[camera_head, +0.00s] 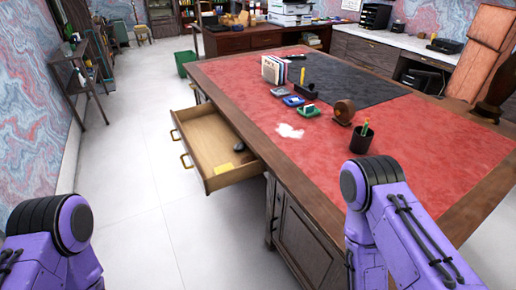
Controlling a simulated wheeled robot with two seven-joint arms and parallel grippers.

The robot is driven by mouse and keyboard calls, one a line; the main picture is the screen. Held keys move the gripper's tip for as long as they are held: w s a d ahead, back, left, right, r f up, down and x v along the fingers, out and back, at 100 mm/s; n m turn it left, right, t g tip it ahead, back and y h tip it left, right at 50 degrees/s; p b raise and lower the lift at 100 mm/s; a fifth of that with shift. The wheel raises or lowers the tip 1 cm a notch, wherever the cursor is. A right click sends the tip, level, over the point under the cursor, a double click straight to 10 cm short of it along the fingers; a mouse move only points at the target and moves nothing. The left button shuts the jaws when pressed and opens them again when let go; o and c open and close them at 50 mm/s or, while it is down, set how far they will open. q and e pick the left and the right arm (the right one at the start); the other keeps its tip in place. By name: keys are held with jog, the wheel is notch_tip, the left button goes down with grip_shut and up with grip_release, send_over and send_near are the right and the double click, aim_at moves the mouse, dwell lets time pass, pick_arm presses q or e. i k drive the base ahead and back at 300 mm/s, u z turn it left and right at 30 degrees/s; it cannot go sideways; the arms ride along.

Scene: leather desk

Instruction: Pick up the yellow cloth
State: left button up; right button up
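A small upright yellow thing (302,76) stands farther back, beside a black object. My purple arm links show at the bottom left and bottom right. Neither gripper is in view.
An open drawer (222,177) juts from the desk's left side with a dark object (239,145) inside. A black pen cup (361,138), a round brown object (343,110) and several small items stand on the desk. The floor (135,190) to the left is clear.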

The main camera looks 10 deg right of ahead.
aim_at(221, 169)
jog(key=u, duration=0.5)
jog(key=i, duration=1.1)
jog(key=u, duration=0.05)
